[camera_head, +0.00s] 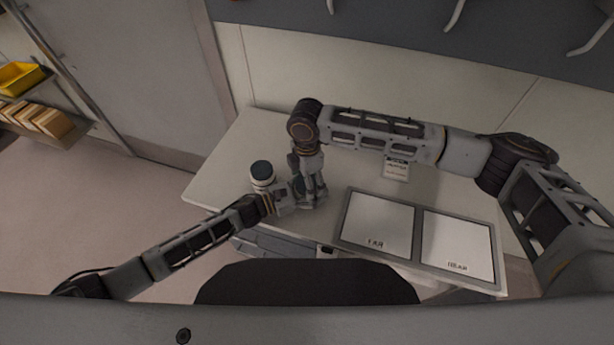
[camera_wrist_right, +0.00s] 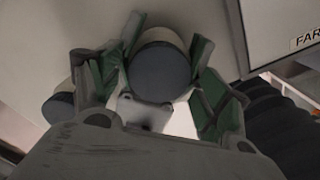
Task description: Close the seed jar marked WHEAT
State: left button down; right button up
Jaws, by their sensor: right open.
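A jar with a dark round lid (camera_wrist_right: 160,70) is between the fingers of my right gripper (camera_wrist_right: 155,78) in the right wrist view. The green-padded fingers are spread on both sides of the lid, and the lid appears to be on the jar. My right gripper (camera_head: 312,195) points down at the table in the head view and mostly hides this jar. My left gripper (camera_head: 288,197) reaches in low from the left beside the same spot; its fingertips are hidden. A second pale jar with a dark lid (camera_head: 262,170) stands just left. No WHEAT label is readable on either jar.
A grey-framed board with two white panels (camera_head: 375,222) lies to the right on the table; one panel reads FAR. A small printed card (camera_head: 396,169) is behind it. The table (camera_head: 235,165) is clear at the back left. A shelf with a yellow bin (camera_head: 20,77) stands far left.

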jog(key=c, duration=1)
jog(key=shift+s+m, duration=0.1)
jog(key=shift+m, duration=1.9)
jog(key=shift+c, duration=0.4)
jog(key=m, duration=0.3)
jog(key=shift+m, duration=0.3)
jog(key=o, duration=1.1)
jog(key=shift+r, duration=0.1)
jog(key=shift+r, duration=2.15)
